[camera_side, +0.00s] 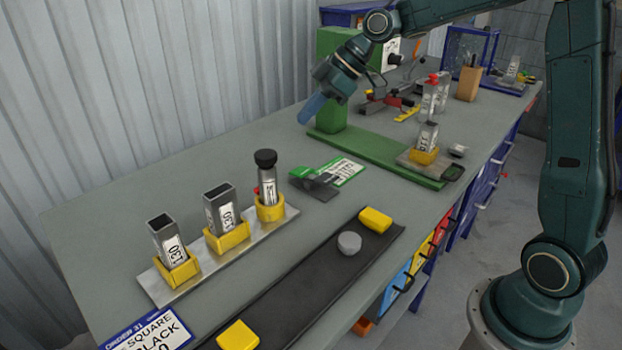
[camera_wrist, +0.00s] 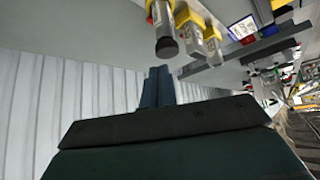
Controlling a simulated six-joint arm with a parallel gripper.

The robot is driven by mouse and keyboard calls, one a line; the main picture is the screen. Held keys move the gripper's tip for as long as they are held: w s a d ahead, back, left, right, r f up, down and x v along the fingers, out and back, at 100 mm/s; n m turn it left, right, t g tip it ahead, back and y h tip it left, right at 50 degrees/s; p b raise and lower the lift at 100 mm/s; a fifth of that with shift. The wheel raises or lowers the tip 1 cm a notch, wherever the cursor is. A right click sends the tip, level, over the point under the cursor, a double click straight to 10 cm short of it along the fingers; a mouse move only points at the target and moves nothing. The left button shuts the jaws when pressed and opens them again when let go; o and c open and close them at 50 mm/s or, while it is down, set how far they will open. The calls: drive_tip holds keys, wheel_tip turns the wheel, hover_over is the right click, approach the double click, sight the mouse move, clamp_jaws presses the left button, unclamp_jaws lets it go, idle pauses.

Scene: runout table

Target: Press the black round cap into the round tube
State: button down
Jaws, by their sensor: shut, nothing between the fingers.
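The round tube (camera_side: 268,190) stands upright in a yellow holder, at the right end of a metal rail. The black round cap (camera_side: 265,158) sits on its top end; I cannot tell how deep it is seated. In the wrist view the cap (camera_wrist: 166,47) and tube (camera_wrist: 161,18) appear upside down, just beyond the fingers. My gripper (camera_side: 311,109) has blue fingers and is shut and empty. It is above and behind the tube, to its right, clear of the cap. The fingers also show in the wrist view (camera_wrist: 157,86).
Two open square tubes (camera_side: 167,240) (camera_side: 220,208) stand in yellow holders left of the round tube. A black mat (camera_side: 290,290) in front holds a grey round piece (camera_side: 349,243) between yellow blocks (camera_side: 375,220) (camera_side: 238,336). A green press stand (camera_side: 334,75) is beside my gripper.

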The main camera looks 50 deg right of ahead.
drive_tip(key=w+a+f+g+h, duration=0.1)
drive_tip(key=w+g+h, duration=0.2)
drive_tip(key=w, duration=0.1)
drive_tip(key=g+h, duration=0.2)
drive_tip(key=h, duration=0.1)
approach(266, 154)
drive_tip(key=shift+w+d+f+n, duration=0.35)
drive_tip(key=shift+d+f, duration=0.1)
drive_tip(key=shift+d, duration=0.15)
drive_tip(key=shift+s+a+r, duration=0.1)
drive_tip(key=shift+a+r, duration=0.05)
drive_tip(key=shift+a, duration=0.3)
drive_tip(key=shift+f, duration=3)
drive_tip(key=shift+f, duration=0.8)
drive_tip(key=shift+r, duration=1.6)
